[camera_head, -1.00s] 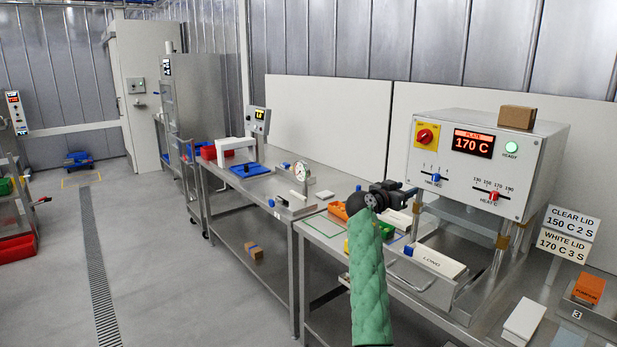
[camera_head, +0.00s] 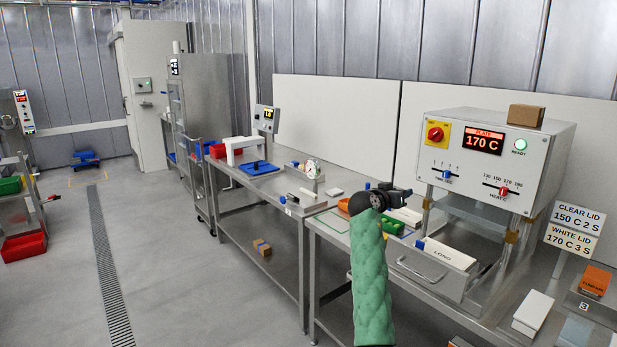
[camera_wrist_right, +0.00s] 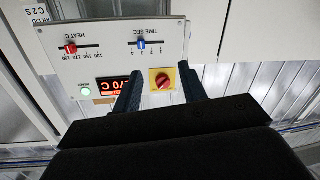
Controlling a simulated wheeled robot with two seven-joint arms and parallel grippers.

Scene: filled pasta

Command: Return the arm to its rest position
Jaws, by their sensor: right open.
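My right arm, in a green quilted sleeve, rises from the bottom of the head view. Its dark right gripper (camera_head: 403,193) is held up in front of the heat sealer (camera_head: 482,165), left of its control panel. In the right wrist view the two dark fingers (camera_wrist_right: 161,85) are apart with nothing between them. Behind them the sealer's panel (camera_wrist_right: 115,55) appears upside down, with its red knob and lit display. My left gripper is in neither view.
White and orange boxes (camera_head: 595,281) stand at the right. The floor (camera_head: 190,285) at left is open.

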